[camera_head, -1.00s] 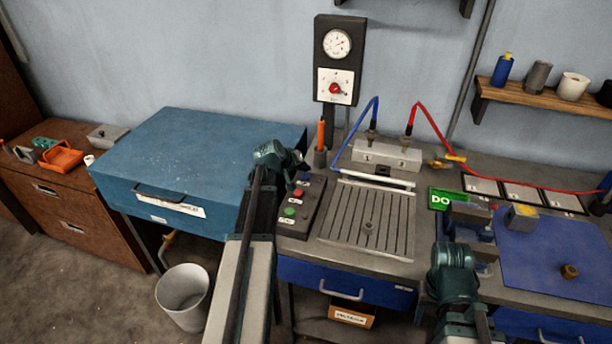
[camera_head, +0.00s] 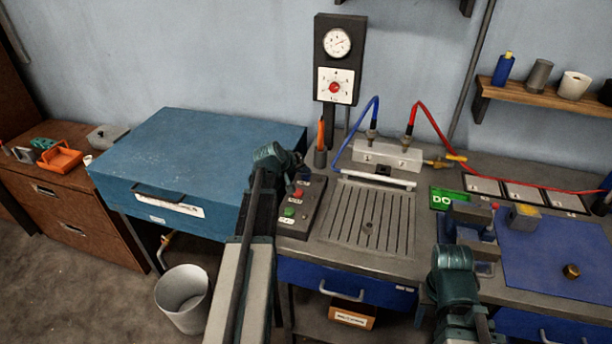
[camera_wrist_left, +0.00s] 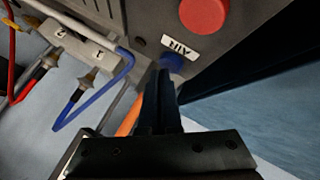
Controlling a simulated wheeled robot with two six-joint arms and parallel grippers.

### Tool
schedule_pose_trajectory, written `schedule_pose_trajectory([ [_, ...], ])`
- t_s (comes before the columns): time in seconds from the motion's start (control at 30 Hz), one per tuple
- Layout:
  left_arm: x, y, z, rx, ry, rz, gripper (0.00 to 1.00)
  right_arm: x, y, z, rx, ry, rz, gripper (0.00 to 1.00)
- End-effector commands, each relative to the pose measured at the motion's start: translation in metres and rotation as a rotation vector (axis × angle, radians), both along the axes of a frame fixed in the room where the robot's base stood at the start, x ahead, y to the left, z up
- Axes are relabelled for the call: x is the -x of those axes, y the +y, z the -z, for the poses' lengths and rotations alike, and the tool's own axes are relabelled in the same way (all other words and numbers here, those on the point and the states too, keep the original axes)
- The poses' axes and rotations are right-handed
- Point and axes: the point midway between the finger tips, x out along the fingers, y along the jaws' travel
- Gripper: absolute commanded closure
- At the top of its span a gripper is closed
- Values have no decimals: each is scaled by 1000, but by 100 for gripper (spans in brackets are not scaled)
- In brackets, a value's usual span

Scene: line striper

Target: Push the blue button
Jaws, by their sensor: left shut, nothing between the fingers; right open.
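The blue button (camera_wrist_left: 173,62) shows in the left wrist view on the dark control box, beside a label and a large red button (camera_wrist_left: 203,12). My left gripper (camera_wrist_left: 165,74) is shut and empty, its fingertips right at the blue button and covering part of it. I cannot tell whether they touch it. In the head view my left gripper (camera_head: 301,171) is over the far end of the control box (camera_head: 310,210), and the blue button is hidden there. The red button (camera_head: 298,193) and green button (camera_head: 289,212) stay visible. My right gripper (camera_head: 473,235) is open at the right.
A blue case (camera_head: 200,155) stands left of the control box. An orange-handled tool in a holder (camera_head: 320,157) stands just behind it. A slotted plate (camera_head: 365,225) lies to the right. A grey block (camera_head: 390,157) with blue and red hoses is behind the plate.

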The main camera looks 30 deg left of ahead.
Motion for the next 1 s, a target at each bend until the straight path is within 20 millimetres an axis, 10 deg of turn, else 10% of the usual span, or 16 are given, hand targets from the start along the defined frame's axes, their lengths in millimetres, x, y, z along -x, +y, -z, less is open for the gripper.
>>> schedule_pose_trajectory([
  [1.0, 0, 0, -14, 0, 0, 0, 100, 0, 0, -14, 0, 0, 0, 50],
])
